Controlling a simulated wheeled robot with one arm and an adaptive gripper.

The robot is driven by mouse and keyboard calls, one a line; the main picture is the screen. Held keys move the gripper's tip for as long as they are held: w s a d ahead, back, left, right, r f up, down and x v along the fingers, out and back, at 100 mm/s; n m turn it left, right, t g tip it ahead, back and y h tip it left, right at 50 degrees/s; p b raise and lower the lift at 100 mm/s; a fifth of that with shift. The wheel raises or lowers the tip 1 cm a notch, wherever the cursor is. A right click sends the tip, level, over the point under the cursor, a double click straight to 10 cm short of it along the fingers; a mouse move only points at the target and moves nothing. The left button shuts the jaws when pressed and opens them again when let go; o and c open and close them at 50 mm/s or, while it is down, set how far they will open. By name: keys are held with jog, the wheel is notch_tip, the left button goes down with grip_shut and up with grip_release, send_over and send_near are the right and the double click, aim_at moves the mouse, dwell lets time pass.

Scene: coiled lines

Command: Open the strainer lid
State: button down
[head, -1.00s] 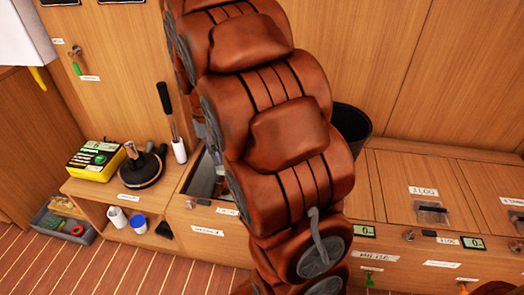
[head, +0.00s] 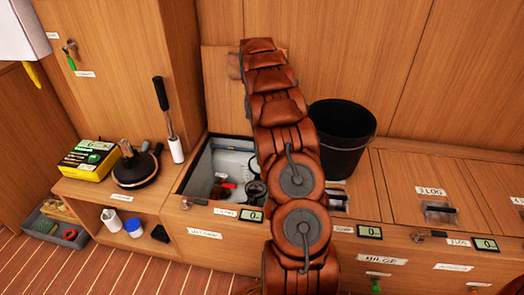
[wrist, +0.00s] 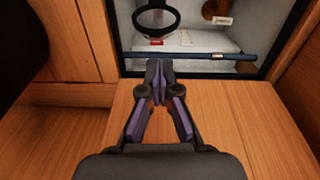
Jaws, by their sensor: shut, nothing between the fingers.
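No part is clearly readable as the strainer lid. Inside the open locker (head: 196,172), a dark ring-shaped fitting (head: 256,189) sits partly behind my arm, and a small red part (head: 228,186) lies beside it. In the wrist view, a black ring-shaped fitting (wrist: 157,20) stands in the light-walled locker, beyond a dark blue bar (wrist: 195,56). It may be the strainer; I cannot be sure. My gripper (wrist: 158,72) is shut and empty, its tips just short of the bar and apart from the ring. My gripper is hidden in the head view.
The locker's wooden hatch (head: 222,90) stands raised against the back wall. A black bucket (head: 342,140) stands right of my arm. Closed hatches (head: 420,175) lie to the right.

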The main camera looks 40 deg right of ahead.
jog(key=d+f+b, duration=0.1)
jog(key=f, duration=0.3)
jog(key=d+f+b, duration=0.1)
jog(key=f, duration=0.3)
jog(key=d+f+b, duration=0.1)
jog(key=f+b, duration=0.1)
jog(key=f, duration=0.2)
jog(key=shift+w+f, duration=0.1)
jog(key=shift+w, duration=0.2)
jog(key=shift+s+r+m+p, duration=0.15)
jog(key=shift+r+m+p, duration=0.05)
jog(key=shift+m+p, duration=0.15)
